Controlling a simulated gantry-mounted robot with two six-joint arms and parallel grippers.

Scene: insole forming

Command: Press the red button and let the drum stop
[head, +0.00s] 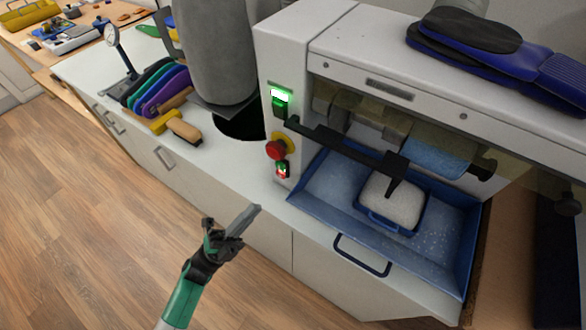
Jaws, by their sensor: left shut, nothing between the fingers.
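The machine's left front panel carries a lit green lamp (282,94) and a green button (280,107) at the top. Below them is a red mushroom knob (275,150) on a yellow base. My left gripper (251,215) is shut and empty, below and left of the red button and apart from the panel. My right gripper is not in view.
A blue tray (330,225) with a pale block (392,200) lies under the rollers. The dark bar (345,142) juts across the opening. Colored insoles (160,90) and a brush (184,130) lie on the left counter. Dark blue pieces (500,65) lie on top.

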